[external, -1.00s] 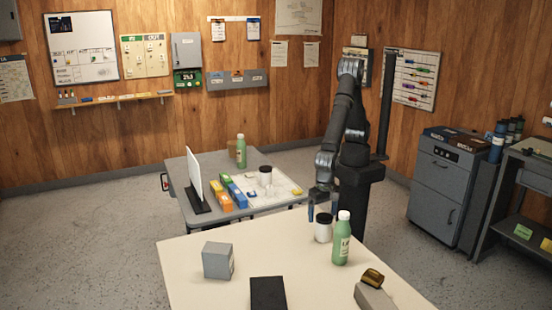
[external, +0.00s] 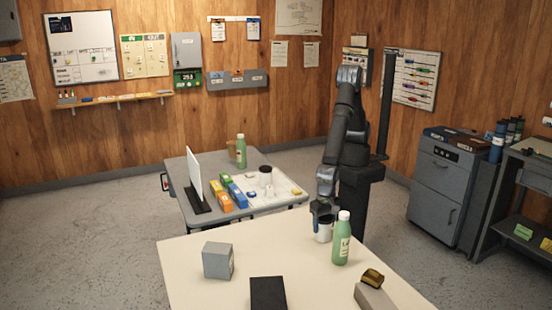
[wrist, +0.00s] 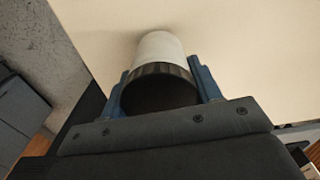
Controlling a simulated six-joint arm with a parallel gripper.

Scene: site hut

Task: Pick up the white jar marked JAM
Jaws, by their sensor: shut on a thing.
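A white jar (external: 323,235) with a dark lid is at the back right of the near cream table. Its marking cannot be read in these views. My gripper (external: 322,214) is over it from above, its blue fingers on either side. In the wrist view the jar (wrist: 161,47) sits between the fingers of my gripper (wrist: 160,88), its dark ribbed lid (wrist: 158,84) toward the palm. The gripper is shut on the jar. The jar looks upright and at the table surface; I cannot tell whether a small gap lies beneath it.
A green bottle (external: 341,240) stands close to the right of the jar. A grey box (external: 218,261), a black block (external: 268,294) and a gold-brown item (external: 372,278) are on the cream table (external: 290,265). Another dark-lidded white jar (external: 265,178) stands on the far table.

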